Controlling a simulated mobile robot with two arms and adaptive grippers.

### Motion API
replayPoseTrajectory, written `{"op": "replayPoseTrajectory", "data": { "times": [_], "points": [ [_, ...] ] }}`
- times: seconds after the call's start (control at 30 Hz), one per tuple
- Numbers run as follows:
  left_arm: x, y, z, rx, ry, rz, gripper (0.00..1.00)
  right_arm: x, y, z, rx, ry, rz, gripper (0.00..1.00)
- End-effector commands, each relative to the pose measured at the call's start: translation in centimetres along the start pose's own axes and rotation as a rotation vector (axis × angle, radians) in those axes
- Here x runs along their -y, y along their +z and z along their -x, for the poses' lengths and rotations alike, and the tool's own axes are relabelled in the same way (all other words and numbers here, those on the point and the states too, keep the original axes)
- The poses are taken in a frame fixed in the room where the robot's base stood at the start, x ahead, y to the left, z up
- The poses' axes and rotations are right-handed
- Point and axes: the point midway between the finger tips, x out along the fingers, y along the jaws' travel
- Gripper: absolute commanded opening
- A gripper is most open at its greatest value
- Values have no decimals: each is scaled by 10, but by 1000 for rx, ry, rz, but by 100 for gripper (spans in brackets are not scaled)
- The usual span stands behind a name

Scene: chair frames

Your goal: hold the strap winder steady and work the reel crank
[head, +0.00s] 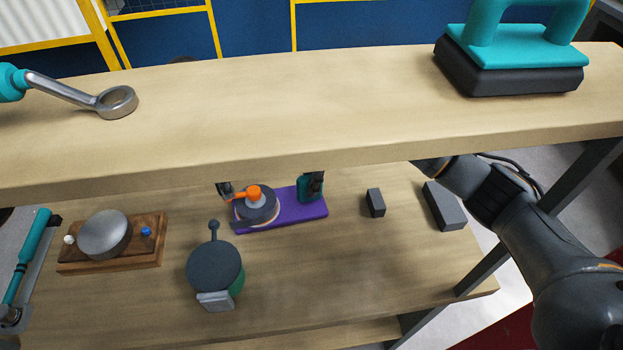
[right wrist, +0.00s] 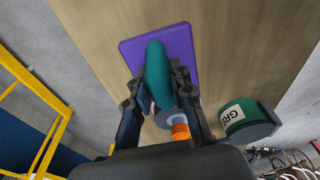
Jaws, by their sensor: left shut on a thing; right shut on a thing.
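The strap winder has a purple base (head: 290,212), a grey reel (head: 258,209) with an orange crank (head: 245,193) and an upright dark green handle, on the lower shelf. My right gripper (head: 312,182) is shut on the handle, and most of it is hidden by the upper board. In the right wrist view the fingers (right wrist: 158,88) close on both sides of the green handle (right wrist: 155,70), with the purple base behind and the orange part (right wrist: 180,130) below. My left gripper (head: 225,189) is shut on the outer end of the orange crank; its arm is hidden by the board.
A green canister with a dark lid (head: 214,265) stands in front. A wooden base with a metal dome (head: 103,235) is left; two dark blocks (head: 376,202) (head: 445,206) are right.

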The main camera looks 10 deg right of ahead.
Motion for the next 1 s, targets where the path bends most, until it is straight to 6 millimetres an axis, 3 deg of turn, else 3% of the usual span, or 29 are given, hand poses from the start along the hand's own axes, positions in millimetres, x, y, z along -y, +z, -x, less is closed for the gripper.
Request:
{"op": "replayPoseTrajectory", "data": {
  "times": [0.03,0.13,0.17,0.53,0.83,1.0],
  "points": [
    [2,0,0,1,-1,-1,29,0,1,-1,2,-2,-3,0],
    [2,1,0,0,-2,0,49,0,1,-1,3,-1,-4,0],
    [2,1,0,0,-2,0,52,0,1,-1,3,-1,-4,0],
    [1,1,6,1,-1,0,52,-1,2,-1,4,1,-5,0],
    [1,1,54,2,0,-1,52,-1,2,0,4,1,-5,0],
    [2,0,71,0,-1,0,52,-1,2,0,4,2,-5,0]
  ]
}}
